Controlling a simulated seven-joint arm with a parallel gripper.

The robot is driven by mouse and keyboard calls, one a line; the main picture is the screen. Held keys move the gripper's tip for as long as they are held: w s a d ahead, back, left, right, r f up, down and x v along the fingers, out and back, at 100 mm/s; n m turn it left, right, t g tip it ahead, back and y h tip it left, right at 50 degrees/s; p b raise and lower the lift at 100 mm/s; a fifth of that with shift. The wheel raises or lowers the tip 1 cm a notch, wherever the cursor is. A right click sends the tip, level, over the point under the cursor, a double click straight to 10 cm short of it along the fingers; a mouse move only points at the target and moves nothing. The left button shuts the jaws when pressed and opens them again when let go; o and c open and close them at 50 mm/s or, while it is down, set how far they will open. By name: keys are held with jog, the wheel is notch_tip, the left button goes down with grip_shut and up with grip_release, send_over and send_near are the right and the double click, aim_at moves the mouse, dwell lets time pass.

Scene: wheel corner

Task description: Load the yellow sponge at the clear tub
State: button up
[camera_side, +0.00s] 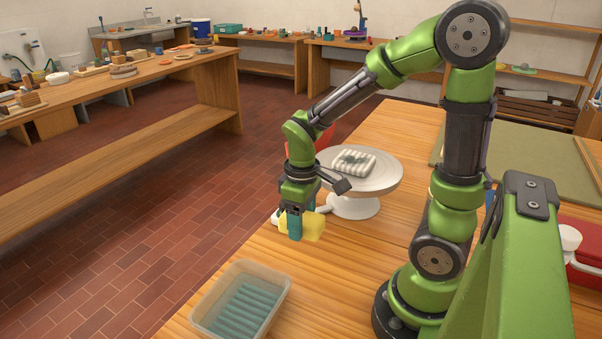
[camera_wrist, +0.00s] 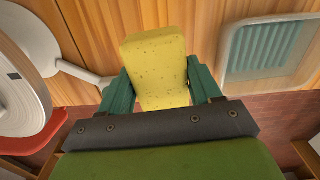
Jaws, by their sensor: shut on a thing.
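The yellow sponge (camera_side: 314,226) is between the fingers of my gripper (camera_side: 297,225), which is shut on it. The sponge appears to be held above the wooden table. In the wrist view the sponge (camera_wrist: 155,68) stands between the two green fingers of my gripper (camera_wrist: 163,92), and its far end sticks out past them. The clear tub (camera_side: 207,304) stands on the table at the front, below and left of the gripper. The tub has a ribbed teal bottom and looks empty. It also shows at the upper right of the wrist view (camera_wrist: 226,50), apart from the sponge.
A white round stand (camera_side: 388,181) with a white ribbed block (camera_side: 345,162) on top is just behind my gripper. A red object (camera_side: 325,138) is partly hidden behind my arm. Bare table (camera_side: 270,250) lies between the gripper and the tub. The table's left edge drops to a tiled floor.

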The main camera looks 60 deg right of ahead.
jog(key=o, duration=0.5)
jog(key=c, duration=0.4)
jog(key=w+a, duration=0.1)
jog(key=a, duration=0.5)
jog(key=a+f, duration=0.1)
jog(key=a, duration=0.5)
jog(key=w+a, duration=0.1)
jog(key=a, duration=0.5)
jog(key=shift+w+a+f, duration=0.25)
jog(key=shift+w+f, duration=0.1)
jog(key=shift+f, duration=2.8)
